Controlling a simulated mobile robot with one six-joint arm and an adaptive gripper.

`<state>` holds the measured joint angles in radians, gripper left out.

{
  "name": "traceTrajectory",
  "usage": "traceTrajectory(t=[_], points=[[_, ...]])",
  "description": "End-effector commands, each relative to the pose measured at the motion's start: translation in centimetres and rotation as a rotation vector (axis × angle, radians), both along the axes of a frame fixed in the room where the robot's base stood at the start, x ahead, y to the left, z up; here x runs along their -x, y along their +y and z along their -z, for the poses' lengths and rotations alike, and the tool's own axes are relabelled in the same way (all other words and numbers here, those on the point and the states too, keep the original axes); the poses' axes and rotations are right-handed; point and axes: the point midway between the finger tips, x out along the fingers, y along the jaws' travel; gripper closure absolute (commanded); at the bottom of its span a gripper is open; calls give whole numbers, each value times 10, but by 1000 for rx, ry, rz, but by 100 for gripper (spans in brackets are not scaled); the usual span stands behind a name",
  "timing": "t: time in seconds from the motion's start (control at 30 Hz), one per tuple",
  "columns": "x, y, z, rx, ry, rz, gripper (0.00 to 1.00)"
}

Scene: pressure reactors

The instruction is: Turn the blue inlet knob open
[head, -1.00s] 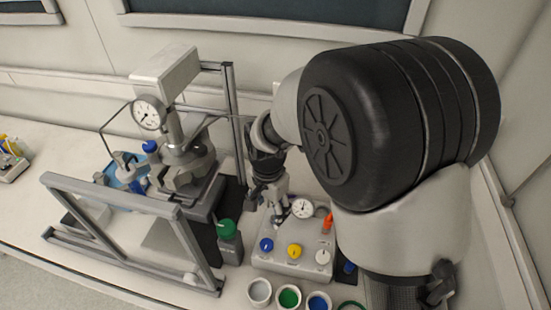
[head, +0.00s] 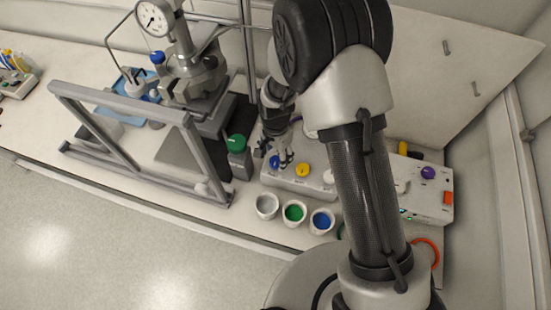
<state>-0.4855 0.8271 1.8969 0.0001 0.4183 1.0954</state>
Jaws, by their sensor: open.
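A low white box (head: 287,184) on the bench carries a blue knob (head: 274,162), a yellow knob (head: 303,170) and a white knob at its right end. My gripper (head: 284,163) points down over the box, open, with its fingertips close beside the blue knob on its right. I cannot tell whether they touch it. Another blue knob (head: 157,58) sits on the metal reactor (head: 194,75) at the back left. My arm hides the back right of the box.
A grey frame (head: 135,108) stands left. A white device (head: 425,190) is at the right.

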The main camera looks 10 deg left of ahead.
Motion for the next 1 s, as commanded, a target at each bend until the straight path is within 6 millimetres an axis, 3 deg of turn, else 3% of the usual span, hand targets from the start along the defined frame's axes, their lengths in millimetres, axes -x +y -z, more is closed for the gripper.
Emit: traceTrajectory(t=[0.2,0.57,1.0], points=[[0,0,25,1,1,0,44],[0,0,29,0,-1,0,44],[0,0,28,-1,-1,0,73]])
